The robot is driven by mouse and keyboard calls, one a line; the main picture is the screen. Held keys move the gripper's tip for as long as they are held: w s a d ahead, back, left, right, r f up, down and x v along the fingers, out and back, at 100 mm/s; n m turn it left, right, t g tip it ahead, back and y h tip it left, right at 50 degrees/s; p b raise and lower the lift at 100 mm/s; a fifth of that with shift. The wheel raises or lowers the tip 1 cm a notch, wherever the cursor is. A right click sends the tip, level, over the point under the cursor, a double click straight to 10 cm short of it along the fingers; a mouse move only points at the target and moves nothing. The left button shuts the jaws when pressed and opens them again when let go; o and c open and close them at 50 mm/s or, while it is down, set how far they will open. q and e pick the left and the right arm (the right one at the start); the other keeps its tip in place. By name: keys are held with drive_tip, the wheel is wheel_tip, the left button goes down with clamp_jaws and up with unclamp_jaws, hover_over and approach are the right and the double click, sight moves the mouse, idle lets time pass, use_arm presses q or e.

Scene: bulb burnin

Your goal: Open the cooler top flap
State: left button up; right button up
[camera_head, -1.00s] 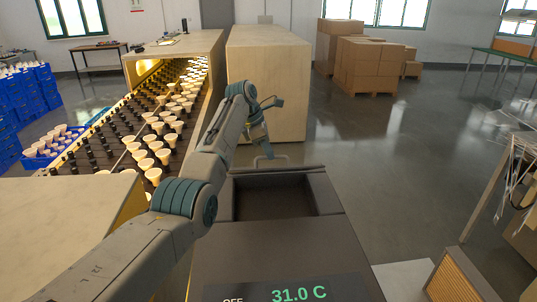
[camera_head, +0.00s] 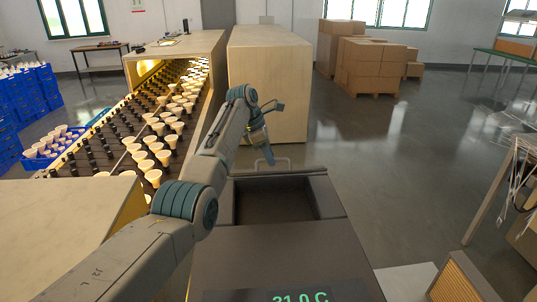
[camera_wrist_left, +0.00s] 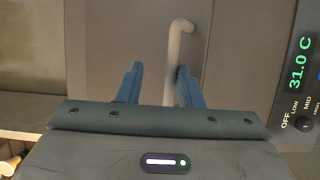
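The cooler (camera_head: 285,248) is a dark grey box at the lower middle of the head view. A dark recess (camera_head: 275,203) shows in its top, and a pale bent handle (camera_head: 276,163) stands at its far edge. My left gripper (camera_head: 267,152) is at that handle, pointing down. In the left wrist view its two blue fingers (camera_wrist_left: 157,88) are apart, with the pale handle (camera_wrist_left: 174,60) between them, close to the right finger. A gap shows on the left side of the handle. My right gripper is in neither view.
A display reading 31.0 C (camera_wrist_left: 299,64) and a knob (camera_wrist_left: 306,124) are on the cooler. A pale wooden cabinet (camera_head: 283,85) stands just behind the gripper. A sloped rack of bulbs (camera_head: 110,150) is on the left. The floor to the right is mostly clear.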

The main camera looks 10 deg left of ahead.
use_arm(q)
drive_tip(key=b+v, duration=0.5)
drive_tip(key=v, duration=0.5)
drive_tip(key=shift+a+r, duration=0.2)
drive_tip(key=shift+r, duration=0.2)
drive_tip(key=shift+s+f, duration=0.15)
